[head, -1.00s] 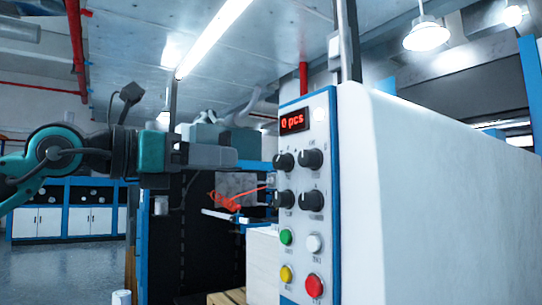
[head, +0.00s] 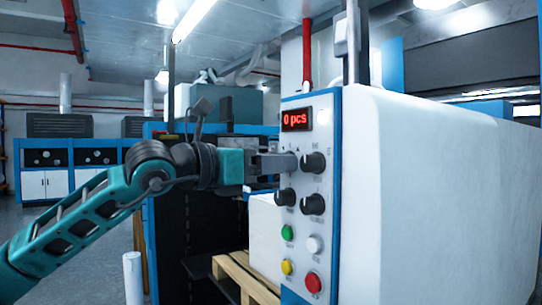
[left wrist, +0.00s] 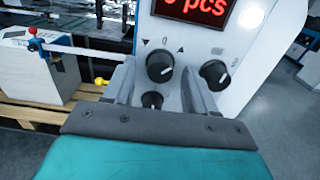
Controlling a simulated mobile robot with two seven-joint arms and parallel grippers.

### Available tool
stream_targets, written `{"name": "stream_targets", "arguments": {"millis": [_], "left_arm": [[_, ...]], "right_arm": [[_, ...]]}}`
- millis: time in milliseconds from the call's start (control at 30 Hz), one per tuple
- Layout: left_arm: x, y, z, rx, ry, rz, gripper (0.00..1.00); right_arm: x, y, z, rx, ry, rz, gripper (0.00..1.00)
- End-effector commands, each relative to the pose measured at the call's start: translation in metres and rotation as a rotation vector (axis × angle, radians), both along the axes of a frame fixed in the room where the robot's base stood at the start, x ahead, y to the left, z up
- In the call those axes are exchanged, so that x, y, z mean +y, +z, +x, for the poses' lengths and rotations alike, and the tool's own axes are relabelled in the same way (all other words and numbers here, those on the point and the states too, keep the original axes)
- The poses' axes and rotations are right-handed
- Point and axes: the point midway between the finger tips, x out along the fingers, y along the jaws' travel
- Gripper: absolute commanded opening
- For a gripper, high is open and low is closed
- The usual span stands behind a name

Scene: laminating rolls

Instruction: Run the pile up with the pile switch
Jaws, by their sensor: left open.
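The control panel's upper-left black knob (left wrist: 160,67) has up and down arrows and a 0 above it, fitting a pile switch. Its pointer line is pale, and its exact setting is hard to tell. My left gripper (left wrist: 158,80) is open, with one finger on each side of this knob in the left wrist view; I cannot tell whether they touch it. In the head view, the left gripper (head: 288,162) reaches the panel from the left and hides this knob. The pile stack (head: 266,236) is a white block on a wooden pallet (head: 245,277). My right gripper is not in view.
The panel also holds a red "0 pcs" display (head: 296,119), an upper-right knob (head: 313,163), two lower knobs, and green (head: 287,232), white, yellow and red (head: 313,282) buttons. The white machine housing (head: 430,190) fills the right side.

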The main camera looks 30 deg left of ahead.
Motion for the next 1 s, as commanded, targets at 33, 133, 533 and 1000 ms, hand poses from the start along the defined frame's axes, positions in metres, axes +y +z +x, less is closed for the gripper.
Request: {"name": "stream_targets", "arguments": {"millis": [33, 133, 533, 1000], "left_arm": [[-0.0001, 0.0001, 0.0005, 0.000, 0.000, 0.000, 0.56], [0.0000, -0.0003, 0.0004, 0.000, 0.001, 0.000, 0.56], [0.0001, -0.0001, 0.0001, 0.000, 0.000, 0.000, 0.27], [0.0000, -0.0008, 0.0002, 0.006, 0.000, -0.012, 0.00]], "right_arm": [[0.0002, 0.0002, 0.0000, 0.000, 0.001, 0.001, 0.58], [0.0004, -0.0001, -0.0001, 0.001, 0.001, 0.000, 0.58], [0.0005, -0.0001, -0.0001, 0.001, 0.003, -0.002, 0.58], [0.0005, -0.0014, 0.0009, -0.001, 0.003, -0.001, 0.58]]}}
